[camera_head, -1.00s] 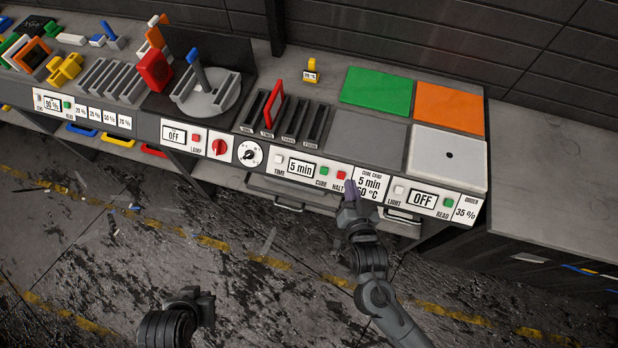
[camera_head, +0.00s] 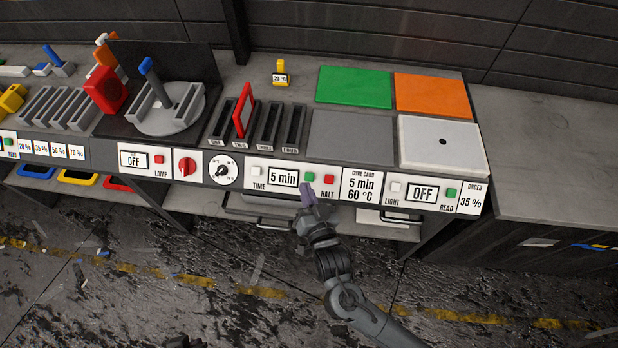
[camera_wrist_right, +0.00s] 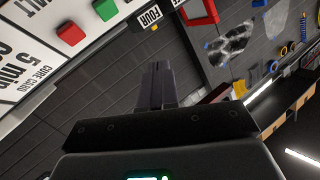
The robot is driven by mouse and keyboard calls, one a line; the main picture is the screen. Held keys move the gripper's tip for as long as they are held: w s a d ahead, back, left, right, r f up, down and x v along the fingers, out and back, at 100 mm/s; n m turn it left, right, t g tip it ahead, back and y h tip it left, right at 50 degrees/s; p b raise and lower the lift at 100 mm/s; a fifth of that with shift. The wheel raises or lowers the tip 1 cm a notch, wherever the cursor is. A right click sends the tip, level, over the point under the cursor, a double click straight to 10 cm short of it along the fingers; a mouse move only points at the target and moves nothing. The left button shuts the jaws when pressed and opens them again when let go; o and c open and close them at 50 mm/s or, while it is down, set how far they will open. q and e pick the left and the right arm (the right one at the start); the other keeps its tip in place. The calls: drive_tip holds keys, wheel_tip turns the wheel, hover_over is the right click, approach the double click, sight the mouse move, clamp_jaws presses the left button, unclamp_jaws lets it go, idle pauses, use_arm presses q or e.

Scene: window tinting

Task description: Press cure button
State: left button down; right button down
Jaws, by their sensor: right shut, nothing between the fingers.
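The green cure button (camera_head: 309,177) is on the white front panel, between the "5 min" display (camera_head: 284,178) and the red halt button (camera_head: 329,179). Its label is hidden behind my right gripper (camera_head: 308,194), which is shut and empty, its tips just below and in front of the green button. I cannot tell any contact in the head view. In the right wrist view the green button (camera_wrist_right: 105,9) and red button (camera_wrist_right: 70,33) are at upper left, apart from the shut fingers (camera_wrist_right: 158,84). Only a dark bit of my left gripper (camera_head: 185,342) shows at the bottom edge.
The cure card (camera_head: 362,186) reads 5 min, 60 °C. A time button (camera_head: 257,170) is left of the display. Slots with a red frame (camera_head: 243,111) stand above the panel. A drawer handle (camera_head: 272,224) is below. Open floor is in front.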

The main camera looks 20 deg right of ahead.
sight(309, 177)
drive_tip(key=w+d+f+b, duration=0.3)
drive_tip(key=w+f+b, duration=0.2)
drive_tip(key=f+b, duration=0.1)
drive_tip(key=shift+w+b, duration=0.2)
drive_tip(key=shift+b, duration=0.4)
drive_tip(key=shift+f, duration=0.1)
idle(0.7)
drive_tip(key=shift+d, duration=0.1)
idle(0.6)
drive_tip(key=shift+f, duration=0.15)
idle(0.6)
drive_tip(key=shift+w+d+f, duration=0.1)
drive_tip(key=shift+w+f, duration=0.1)
drive_tip(key=shift+w, duration=0.05)
idle(0.5)
